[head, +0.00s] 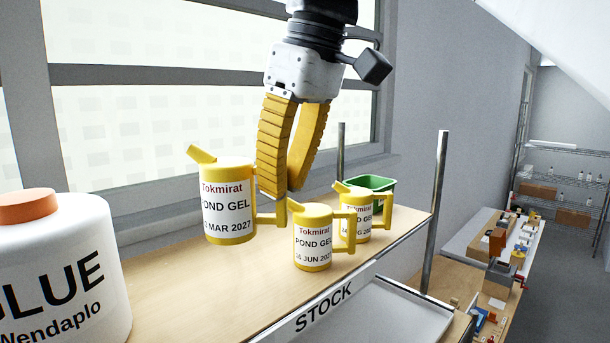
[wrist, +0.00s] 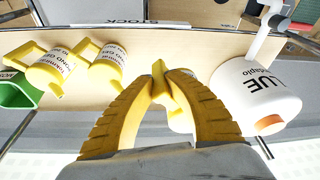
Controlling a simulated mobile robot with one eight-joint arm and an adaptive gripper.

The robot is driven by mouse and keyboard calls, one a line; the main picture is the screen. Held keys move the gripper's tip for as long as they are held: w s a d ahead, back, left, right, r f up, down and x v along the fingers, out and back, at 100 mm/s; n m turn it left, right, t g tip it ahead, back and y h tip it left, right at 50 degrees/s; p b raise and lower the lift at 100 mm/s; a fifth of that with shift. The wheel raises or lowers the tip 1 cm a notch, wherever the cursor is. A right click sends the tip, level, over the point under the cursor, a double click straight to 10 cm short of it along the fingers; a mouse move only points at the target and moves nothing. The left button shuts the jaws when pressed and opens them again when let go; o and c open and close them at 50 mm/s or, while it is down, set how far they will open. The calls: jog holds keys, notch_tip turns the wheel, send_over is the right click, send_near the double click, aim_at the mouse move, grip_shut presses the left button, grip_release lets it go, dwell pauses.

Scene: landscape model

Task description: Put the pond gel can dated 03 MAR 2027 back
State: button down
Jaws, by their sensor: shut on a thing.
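My gripper (head: 276,196) is shut on the handle of a yellow pond gel can (head: 229,212), whose label reads "3 MAR 2027" with its first character unclear. The can is close to upright, left of my fingers, at the shelf (head: 185,288); I cannot tell whether its base touches the board. In the wrist view the fingers (wrist: 162,88) close on a yellow part and hide most of the can. A second pond gel can (head: 312,252), dated 16 JUN 2027, stands to the right. A third (head: 355,232) stands behind it, its date partly hidden.
A large white glue bottle (head: 60,270) with an orange cap stands at the left. A green bin (head: 376,184) is at the shelf's far end, near metal posts (head: 436,215). A STOCK label (head: 323,302) marks the front edge. A window is behind. Bare board lies between bottle and cans.

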jog(key=shift+f+b, duration=3.15)
jog(key=shift+f, duration=1.85)
jog(key=shift+f, duration=0.25)
jog(key=c, duration=1.4)
grip_release()
jog(key=shift+r, duration=0.1)
